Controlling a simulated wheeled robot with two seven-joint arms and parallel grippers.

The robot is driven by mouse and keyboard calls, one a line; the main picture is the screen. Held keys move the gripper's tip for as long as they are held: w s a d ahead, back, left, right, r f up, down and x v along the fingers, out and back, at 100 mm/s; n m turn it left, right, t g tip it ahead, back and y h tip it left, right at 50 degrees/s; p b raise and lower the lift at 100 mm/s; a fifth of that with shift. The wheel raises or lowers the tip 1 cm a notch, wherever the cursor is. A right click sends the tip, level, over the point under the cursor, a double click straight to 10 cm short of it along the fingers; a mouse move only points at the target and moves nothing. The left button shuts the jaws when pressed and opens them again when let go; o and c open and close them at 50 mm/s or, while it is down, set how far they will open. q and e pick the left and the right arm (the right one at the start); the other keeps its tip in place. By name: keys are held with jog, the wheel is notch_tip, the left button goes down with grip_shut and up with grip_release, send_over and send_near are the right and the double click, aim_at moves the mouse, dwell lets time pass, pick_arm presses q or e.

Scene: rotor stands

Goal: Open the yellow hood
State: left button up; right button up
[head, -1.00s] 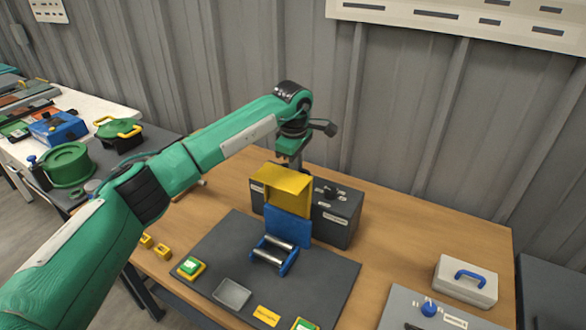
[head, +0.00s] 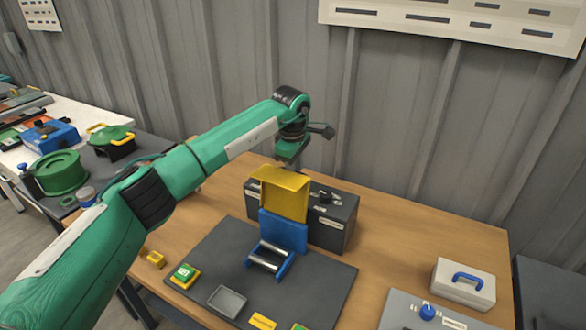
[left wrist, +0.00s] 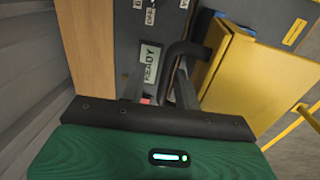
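The yellow hood (head: 282,190) stands raised behind the blue stand (head: 284,232) on the table, its hollow side facing me. My left gripper (head: 292,168) is just behind the hood's top edge, pointing down. In the left wrist view the hood (left wrist: 235,75) is close beside the right finger. Whether a finger touches the hood cannot be told. My right gripper is out of view.
A dark grey box (head: 335,222) with a knob and labels stands right behind the hood; its READY display (left wrist: 150,65) shows in the left wrist view. A dark mat (head: 325,285) lies in front. A white case (head: 463,284) with a blue handle stands right.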

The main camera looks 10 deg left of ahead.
pick_arm(q)
jog(key=shift+o, duration=0.8)
jog(key=shift+w+d+f, duration=0.1)
jog(key=shift+w+f, duration=0.1)
jog(key=shift+w, duration=0.05)
jog(key=shift+s+r, duration=0.25)
jog(key=shift+r, duration=0.1)
notch_tip(320, 180, up, 2)
jog(key=shift+r+p, duration=0.1)
jog(key=shift+p, duration=0.6)
jog(key=shift+s+a+r+p, duration=0.15)
jog(key=shift+r+p, duration=0.2)
jog(key=shift+r, duration=0.5)
jog(key=shift+s+a+r+p, duration=0.1)
jog(key=shift+r+p, duration=0.2)
jog(key=shift+r, duration=0.5)
